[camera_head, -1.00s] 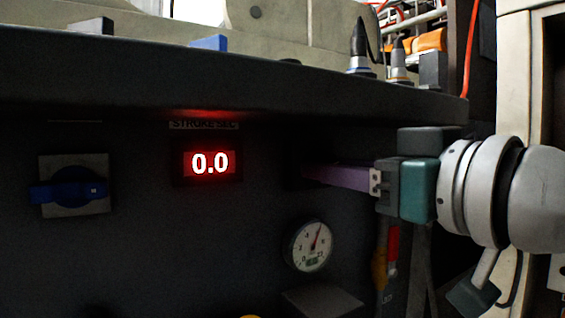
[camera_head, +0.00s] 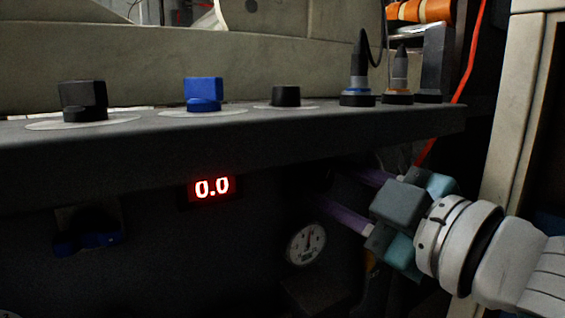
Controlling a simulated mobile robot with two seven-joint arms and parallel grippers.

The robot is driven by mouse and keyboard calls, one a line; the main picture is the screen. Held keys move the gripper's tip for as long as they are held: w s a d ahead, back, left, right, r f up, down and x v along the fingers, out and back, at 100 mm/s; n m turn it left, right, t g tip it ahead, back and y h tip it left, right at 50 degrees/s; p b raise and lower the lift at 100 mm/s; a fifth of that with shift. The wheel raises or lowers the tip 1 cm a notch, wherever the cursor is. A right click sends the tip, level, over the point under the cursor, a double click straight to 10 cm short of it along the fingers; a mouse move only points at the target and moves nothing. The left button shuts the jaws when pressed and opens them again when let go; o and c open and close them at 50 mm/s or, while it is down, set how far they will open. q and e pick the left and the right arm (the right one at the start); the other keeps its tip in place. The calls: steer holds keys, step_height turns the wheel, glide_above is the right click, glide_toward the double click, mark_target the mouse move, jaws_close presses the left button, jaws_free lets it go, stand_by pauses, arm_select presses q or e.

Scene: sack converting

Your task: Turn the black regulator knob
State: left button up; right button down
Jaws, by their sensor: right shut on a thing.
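My right gripper (camera_head: 330,188) comes in from the right below the ledge. Its two purple fingers stand apart and reach into deep shadow on the dark front panel, just above the round white gauge (camera_head: 306,243). They are shut on a dark thing there, which I take to be the black regulator knob (camera_head: 324,178); its outline is nearly lost in the shadow. The gauge needle points about straight up. My left gripper is not in view.
On the ledge (camera_head: 250,129) stand a black knob (camera_head: 83,98), a blue knob (camera_head: 203,93), a low black knob (camera_head: 286,95) and dark connectors (camera_head: 359,78). A blue switch (camera_head: 88,241) is at left. A pale post (camera_head: 510,110) rises at right.

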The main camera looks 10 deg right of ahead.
steer(key=shift+r+n+p, duration=0.1)
steer(key=shift+n+p, duration=0.25)
steer(key=shift+n, duration=0.25)
steer(key=shift+c, duration=2.3)
jaws_free()
steer(key=p+v, duration=0.2)
steer(key=v, duration=0.8)
